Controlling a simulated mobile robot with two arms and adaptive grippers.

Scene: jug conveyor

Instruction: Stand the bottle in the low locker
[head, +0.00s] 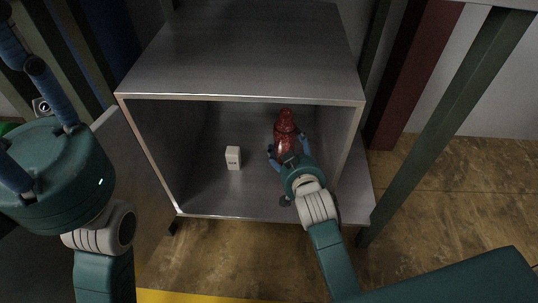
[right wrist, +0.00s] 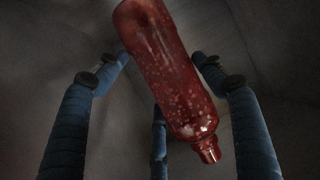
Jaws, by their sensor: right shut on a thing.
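The bottle (head: 285,128) is dark red and speckled, with a narrow neck. It is inside the low locker (head: 240,100), a grey metal box with an open front, toward its right side. In the head view its neck is uppermost and it looks roughly upright. My right gripper (head: 287,152) reaches in through the opening and is shut on the bottle. The bottle also shows between the blue fingers in the right wrist view (right wrist: 172,70). Its lower part is hidden in the head view, so I cannot tell whether it touches the floor. My left gripper (head: 28,125) is open and empty outside, at the left.
A small white box (head: 233,158) with dark print stands on the locker floor, left of the bottle. An open door panel (head: 95,185) lies left of the opening. Green posts (head: 445,120) and a dark red upright (head: 412,75) stand at the right.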

